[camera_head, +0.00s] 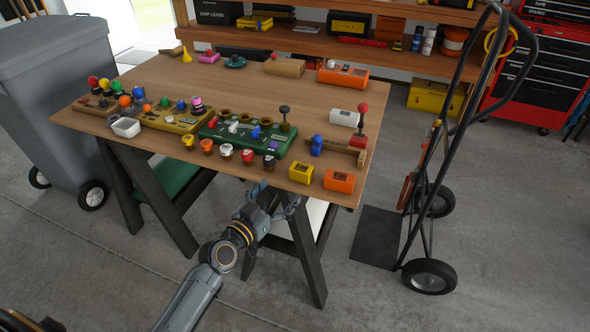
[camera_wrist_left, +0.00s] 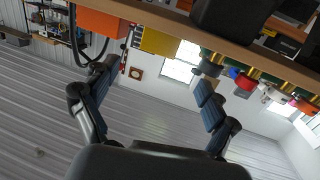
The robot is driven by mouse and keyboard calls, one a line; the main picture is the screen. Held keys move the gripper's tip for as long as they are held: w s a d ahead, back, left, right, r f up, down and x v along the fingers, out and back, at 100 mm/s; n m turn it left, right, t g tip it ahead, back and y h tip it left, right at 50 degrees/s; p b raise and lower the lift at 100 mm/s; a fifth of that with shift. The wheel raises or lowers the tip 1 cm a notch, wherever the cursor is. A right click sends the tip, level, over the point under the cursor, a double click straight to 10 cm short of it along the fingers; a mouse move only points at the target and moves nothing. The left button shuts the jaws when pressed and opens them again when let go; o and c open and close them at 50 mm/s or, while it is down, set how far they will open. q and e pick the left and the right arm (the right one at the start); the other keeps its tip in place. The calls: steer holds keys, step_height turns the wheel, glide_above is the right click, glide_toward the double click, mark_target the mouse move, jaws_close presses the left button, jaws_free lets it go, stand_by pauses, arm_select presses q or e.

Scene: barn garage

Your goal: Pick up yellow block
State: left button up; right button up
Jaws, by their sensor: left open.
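The yellow block (camera_head: 301,172) is a small yellow box at the front edge of the wooden table (camera_head: 235,88), just left of an orange block (camera_head: 339,181). The yellow block also shows in the left wrist view (camera_wrist_left: 159,43), past the space between the fingertips. My left gripper (camera_head: 275,197) is below and in front of the table's front edge, left of the block. In the left wrist view my left gripper (camera_wrist_left: 157,76) has its fingers wide apart with nothing between them. It is apart from the block. My right gripper is not in view.
A green tray (camera_head: 217,139) with knobs and several small coloured pots stands left of the block. A hand truck (camera_head: 420,190) stands right of the table. The floor in front is clear.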

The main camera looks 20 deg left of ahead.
mark_target(298, 174)
arm_select(q)
steer(key=x, duration=0.5)
steer(key=shift+f, duration=0.1)
steer(key=x, duration=0.5)
steer(key=shift+w+d, duration=0.15)
steer(key=shift+w, duration=0.15)
steer(key=shift+w+d+f, duration=0.1)
steer(key=shift+w, duration=0.25)
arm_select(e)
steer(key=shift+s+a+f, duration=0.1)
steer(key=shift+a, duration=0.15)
arm_select(q)
steer(key=shift+s, duration=0.1)
steer(key=shift+c, duration=0.2)
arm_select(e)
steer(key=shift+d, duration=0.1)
arm_select(q)
steer(key=c, duration=1.3)
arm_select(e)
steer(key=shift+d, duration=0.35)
